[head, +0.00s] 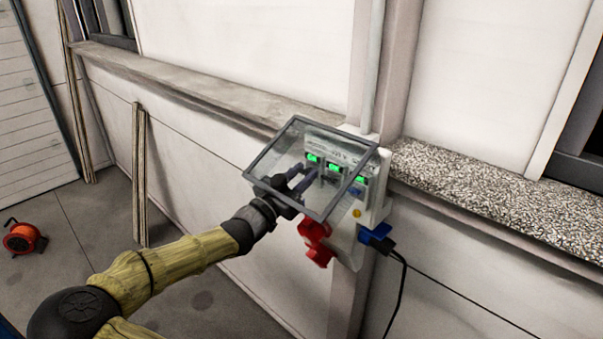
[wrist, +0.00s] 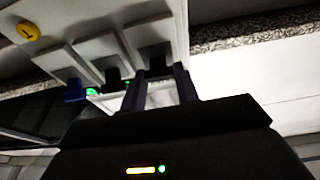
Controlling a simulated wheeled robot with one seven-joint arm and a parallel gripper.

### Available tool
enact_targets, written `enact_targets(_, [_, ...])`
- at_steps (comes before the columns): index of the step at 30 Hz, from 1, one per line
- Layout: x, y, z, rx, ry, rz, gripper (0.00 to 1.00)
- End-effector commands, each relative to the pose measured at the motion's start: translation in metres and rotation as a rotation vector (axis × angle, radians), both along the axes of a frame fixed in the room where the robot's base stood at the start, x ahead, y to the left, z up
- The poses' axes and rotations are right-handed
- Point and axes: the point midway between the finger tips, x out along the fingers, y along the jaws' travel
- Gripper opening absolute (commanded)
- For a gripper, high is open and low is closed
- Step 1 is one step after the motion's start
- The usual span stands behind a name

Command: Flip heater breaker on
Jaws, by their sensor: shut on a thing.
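A grey-white breaker box (head: 375,190) is mounted on the wall post, with its clear framed cover (head: 283,137) raised. Three green lights show along its upper face. In the wrist view it has a row of switches: a blue switch (wrist: 75,90), a black switch (wrist: 113,79) and a dark switch (wrist: 155,58) at the end of the row. My gripper (head: 308,173) reaches in under the cover. In the wrist view my gripper (wrist: 160,72) is shut on the end switch, which its fingers partly hide. The labels are too small to read, and the switch's position is unclear.
Red sockets (head: 316,242) and a blue plug (head: 376,239) with a black cable stick out below the box. A yellow button (head: 357,213) is on its front. A speckled ledge (head: 490,195) runs right. An orange cable reel (head: 22,238) stands on the floor at left.

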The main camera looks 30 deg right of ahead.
Motion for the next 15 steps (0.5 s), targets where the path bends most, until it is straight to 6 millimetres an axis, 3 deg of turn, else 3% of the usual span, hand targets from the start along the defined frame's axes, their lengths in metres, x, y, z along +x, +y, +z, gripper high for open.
enact_targets(9, [-0.0004, -0.0003, 0.0002, 0.005, 0.003, -0.001, 0.08])
enact_targets(10, [-0.0004, -0.0004, 0.0002, 0.005, 0.003, -0.001, 0.37])
enact_targets(12, [-0.0004, -0.0006, 0.0002, 0.005, 0.002, -0.002, 0.50])
enact_targets(15, [-0.0004, -0.0009, 0.0002, 0.005, 0.002, -0.002, 0.53])
